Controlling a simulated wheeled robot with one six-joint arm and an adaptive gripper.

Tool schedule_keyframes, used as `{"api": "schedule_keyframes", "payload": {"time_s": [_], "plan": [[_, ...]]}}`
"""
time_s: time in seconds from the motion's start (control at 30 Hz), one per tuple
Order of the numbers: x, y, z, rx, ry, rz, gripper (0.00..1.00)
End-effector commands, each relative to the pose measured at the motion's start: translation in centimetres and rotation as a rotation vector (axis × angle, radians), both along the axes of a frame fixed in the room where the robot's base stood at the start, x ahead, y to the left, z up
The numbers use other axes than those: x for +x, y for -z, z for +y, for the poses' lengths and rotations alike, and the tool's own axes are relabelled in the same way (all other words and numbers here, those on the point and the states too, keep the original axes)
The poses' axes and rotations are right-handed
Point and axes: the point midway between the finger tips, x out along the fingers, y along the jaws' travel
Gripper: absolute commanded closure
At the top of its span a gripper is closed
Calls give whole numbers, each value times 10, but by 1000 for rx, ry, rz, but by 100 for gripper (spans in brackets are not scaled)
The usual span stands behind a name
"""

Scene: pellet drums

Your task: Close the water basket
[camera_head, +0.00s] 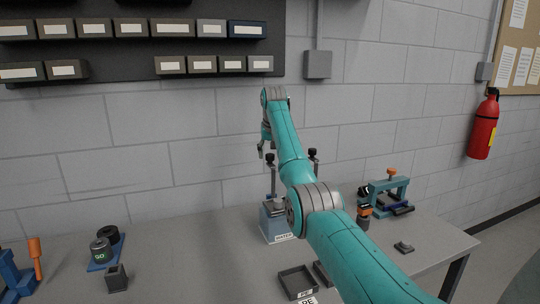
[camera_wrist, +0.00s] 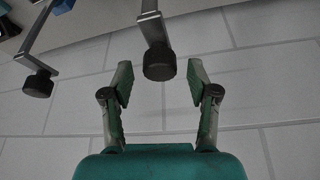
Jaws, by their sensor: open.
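The water basket (camera_head: 275,225) is a blue-grey box with a white WATER label, standing on the bench and partly hidden behind my arm. Metal arms with black knobs rise at it: a left knob (camera_head: 270,158) and a right knob (camera_head: 313,154). My gripper (camera_head: 265,152) is above the bench, close to the left knob in this view. In the wrist view my gripper (camera_wrist: 160,82) is open and empty. One black knob (camera_wrist: 158,63) on a metal arm shows between and beyond the fingertips. Another knob (camera_wrist: 38,83) is farther left. Contact cannot be told.
A teal clamp frame (camera_head: 388,190) stands on the bench at right. Black trays (camera_head: 296,282) lie in front of the basket. A dark cup (camera_head: 117,278) and a GO-marked part (camera_head: 101,250) are at left. The block wall (camera_head: 140,150) is close behind.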

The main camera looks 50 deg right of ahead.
Motion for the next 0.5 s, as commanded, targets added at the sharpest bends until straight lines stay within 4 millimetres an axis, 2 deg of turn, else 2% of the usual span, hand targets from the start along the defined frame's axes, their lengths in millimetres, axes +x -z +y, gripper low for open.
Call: {"api": "schedule_keyframes", "payload": {"time_s": [0.3,0.5], "plan": [[-16,-57,16,-3,0,-4,40],[-25,-86,25,-3,0,-3,40]]}}
